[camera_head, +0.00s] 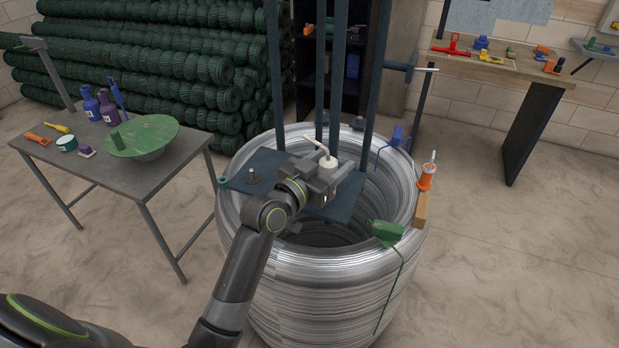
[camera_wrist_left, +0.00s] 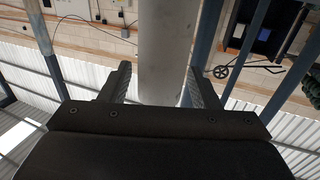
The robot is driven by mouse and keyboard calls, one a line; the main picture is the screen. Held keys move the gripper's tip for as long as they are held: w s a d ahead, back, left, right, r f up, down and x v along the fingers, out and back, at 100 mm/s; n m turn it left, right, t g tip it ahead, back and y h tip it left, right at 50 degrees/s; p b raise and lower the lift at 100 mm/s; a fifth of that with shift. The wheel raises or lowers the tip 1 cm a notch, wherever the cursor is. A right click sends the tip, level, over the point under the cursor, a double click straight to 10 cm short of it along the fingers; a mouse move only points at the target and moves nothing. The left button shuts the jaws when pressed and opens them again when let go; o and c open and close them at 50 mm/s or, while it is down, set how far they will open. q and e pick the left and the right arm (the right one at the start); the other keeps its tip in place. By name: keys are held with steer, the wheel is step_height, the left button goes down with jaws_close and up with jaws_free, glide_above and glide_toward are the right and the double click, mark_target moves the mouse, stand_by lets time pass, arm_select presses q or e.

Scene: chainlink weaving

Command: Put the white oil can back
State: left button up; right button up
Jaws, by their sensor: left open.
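The white oil can (camera_head: 327,162) is seen near the middle of the head view, its thin spout tilted up to the left. It appears upright over the dark blue plate (camera_head: 338,208); my gripper hides its base, so I cannot tell whether it touches the plate. My left gripper (camera_head: 327,177) is at the can, open, with one finger on each side. In the left wrist view a pale column, apparently the can (camera_wrist_left: 166,50), rises between the open fingers of the gripper (camera_wrist_left: 160,85). A gap shows at the left finger; the right finger is very close. My right gripper is not in view.
Blue posts (camera_head: 372,80) rise around the plate above a large wire coil (camera_head: 320,290). On its rim are an orange can (camera_head: 427,178), a wooden block (camera_head: 421,210) and a green can (camera_head: 385,233). A cluttered table (camera_head: 165,190) stands left; a workbench (camera_head: 490,62) stands back right.

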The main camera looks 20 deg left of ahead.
arm_select(q)
steer(key=b+v, duration=0.2)
steer(key=v, duration=0.9)
